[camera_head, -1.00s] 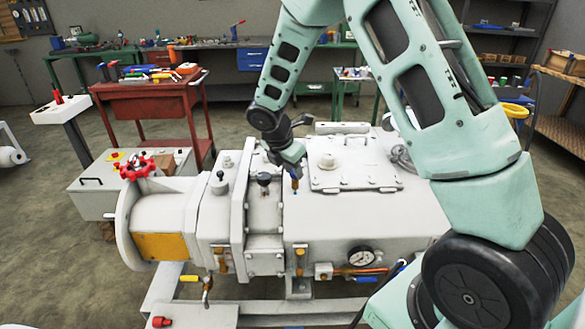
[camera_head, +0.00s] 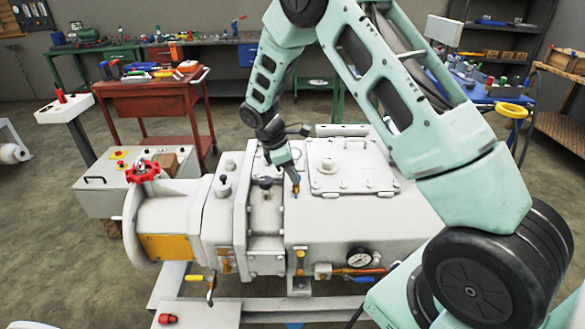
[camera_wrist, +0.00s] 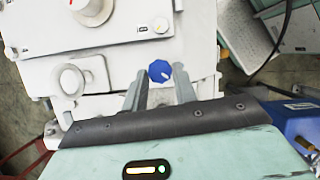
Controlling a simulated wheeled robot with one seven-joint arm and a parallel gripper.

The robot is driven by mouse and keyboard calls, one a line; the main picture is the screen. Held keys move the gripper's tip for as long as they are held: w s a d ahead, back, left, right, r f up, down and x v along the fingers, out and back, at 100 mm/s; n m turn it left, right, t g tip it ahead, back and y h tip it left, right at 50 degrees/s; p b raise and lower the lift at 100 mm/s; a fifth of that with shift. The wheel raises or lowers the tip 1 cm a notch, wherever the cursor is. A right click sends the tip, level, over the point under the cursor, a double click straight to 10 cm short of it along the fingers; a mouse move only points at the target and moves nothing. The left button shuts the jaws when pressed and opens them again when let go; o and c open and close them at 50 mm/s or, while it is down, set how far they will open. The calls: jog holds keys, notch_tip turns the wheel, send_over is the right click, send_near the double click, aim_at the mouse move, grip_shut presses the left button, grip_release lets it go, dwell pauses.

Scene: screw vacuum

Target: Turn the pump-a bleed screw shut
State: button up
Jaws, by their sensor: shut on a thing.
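A pale grey pump (camera_head: 207,245) with a red handwheel (camera_head: 142,170) and a pressure gauge (camera_head: 359,257) fills the middle of the head view. My gripper (camera_head: 295,189) reaches down to its top, left of the bolted hatch plate (camera_head: 350,165). In the wrist view my gripper (camera_wrist: 160,84) has its two fingers at the sides of a blue faceted knob (camera_wrist: 160,72) with a white mark, and is shut on it. The knob looks like the bleed screw's head; no label on it is readable. Its shaft and thread are hidden.
A dark knob (camera_head: 265,182) and a capped fitting (camera_head: 224,187) stand on the pump left of my gripper. A red cart (camera_head: 150,103) with tools stands behind. A control box (camera_head: 105,197) stands left of the pump.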

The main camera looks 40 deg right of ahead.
jog(key=m, duration=0.2)
jog(key=m+g+p, duration=0.1)
jog(key=m+y, duration=0.1)
jog(key=m, duration=0.1)
jog(key=shift+w+d+m+g, duration=0.2)
jog(key=shift+d+m+g, duration=0.1)
jog(key=shift+g, duration=0.1)
jog(key=shift+w+d+m+g+y+p, duration=0.15)
jog(key=shift+m+y, duration=0.3)
jog(key=shift+m, duration=0.65)
jog(key=shift+s+a+m+g+y+p, duration=0.15)
jog(key=shift+m+y, duration=0.3)
jog(key=shift+m, duration=0.65)
jog(key=shift+d, duration=0.1)
jog(key=o, duration=1)
jog(key=b+v, duration=0.2)
jog(key=v, duration=1.5)
jog(key=shift+w+d+r+b, duration=0.1)
jog(key=shift+w+r+b, duration=0.05)
jog(key=shift+r+b, duration=0.15)
